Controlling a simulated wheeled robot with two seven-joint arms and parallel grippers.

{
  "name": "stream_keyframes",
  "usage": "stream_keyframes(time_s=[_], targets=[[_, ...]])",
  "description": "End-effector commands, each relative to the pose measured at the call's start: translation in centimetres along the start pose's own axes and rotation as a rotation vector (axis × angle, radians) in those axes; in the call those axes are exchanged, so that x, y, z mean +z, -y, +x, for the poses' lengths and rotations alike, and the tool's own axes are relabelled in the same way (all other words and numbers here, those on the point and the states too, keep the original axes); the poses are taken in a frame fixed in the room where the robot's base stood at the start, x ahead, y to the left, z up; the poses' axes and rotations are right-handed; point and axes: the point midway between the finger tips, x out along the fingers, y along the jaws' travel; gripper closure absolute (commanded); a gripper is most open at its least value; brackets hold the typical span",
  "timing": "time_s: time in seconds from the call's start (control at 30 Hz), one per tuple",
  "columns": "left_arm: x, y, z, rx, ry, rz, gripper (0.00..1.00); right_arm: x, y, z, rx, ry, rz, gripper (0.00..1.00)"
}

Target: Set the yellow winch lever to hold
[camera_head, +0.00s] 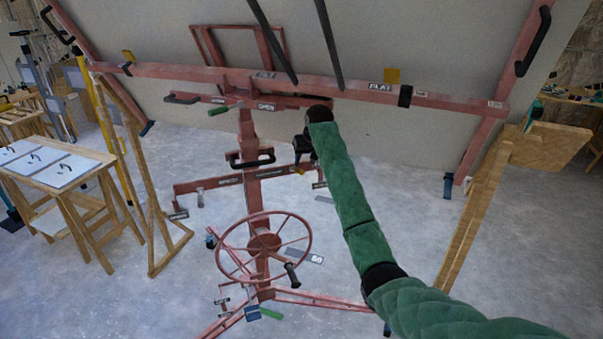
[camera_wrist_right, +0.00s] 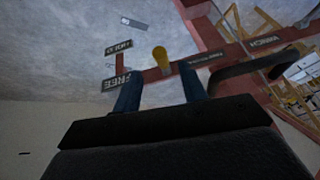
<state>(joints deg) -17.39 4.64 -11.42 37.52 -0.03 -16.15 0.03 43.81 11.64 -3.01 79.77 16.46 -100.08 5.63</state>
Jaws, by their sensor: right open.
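The yellow winch lever (camera_wrist_right: 160,56) shows in the right wrist view as a rounded yellow knob at a red bar. It stands just beyond and between the blue fingertips of my right gripper (camera_wrist_right: 159,74), which is open and not closed on it. A HOLD plate (camera_wrist_right: 118,47) and a FREE plate (camera_wrist_right: 115,83) are left of the lever; I cannot tell which one it is set to. My left gripper is not in view.
The lift's red handwheel (camera_head: 263,246) is below the gripper. A large grey panel (camera_head: 430,80) leans behind the red crossbar (camera_head: 345,88). A wooden table (camera_head: 60,165) stands left, a wooden prop (camera_head: 475,210) right.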

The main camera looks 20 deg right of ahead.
Motion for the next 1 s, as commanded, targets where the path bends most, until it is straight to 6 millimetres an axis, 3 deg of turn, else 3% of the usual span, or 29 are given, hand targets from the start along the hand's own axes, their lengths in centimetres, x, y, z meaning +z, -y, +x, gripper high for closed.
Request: stream_keyframes(time_s=[0.13, 0.27, 0.37, 0.7, 1.0], targets=[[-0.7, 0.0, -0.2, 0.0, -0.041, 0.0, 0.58, 0.1, 0.0, 0.1, 0.001, 0.005, 0.007, 0.58], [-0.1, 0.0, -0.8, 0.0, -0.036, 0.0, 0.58, 0.0, 0.0, 1.0, 0.001, 0.006, 0.012, 0.58], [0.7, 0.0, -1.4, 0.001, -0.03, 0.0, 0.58, 0.1, 0.0, 2.3, 0.001, 0.008, 0.012, 0.58], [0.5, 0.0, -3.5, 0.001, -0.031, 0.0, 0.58, 0.0, 0.0, 6.7, 0.0, 0.006, 0.012, 0.58], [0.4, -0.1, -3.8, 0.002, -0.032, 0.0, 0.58, 0.1, 0.0, 7.8, 0.001, 0.004, 0.011, 0.58]])
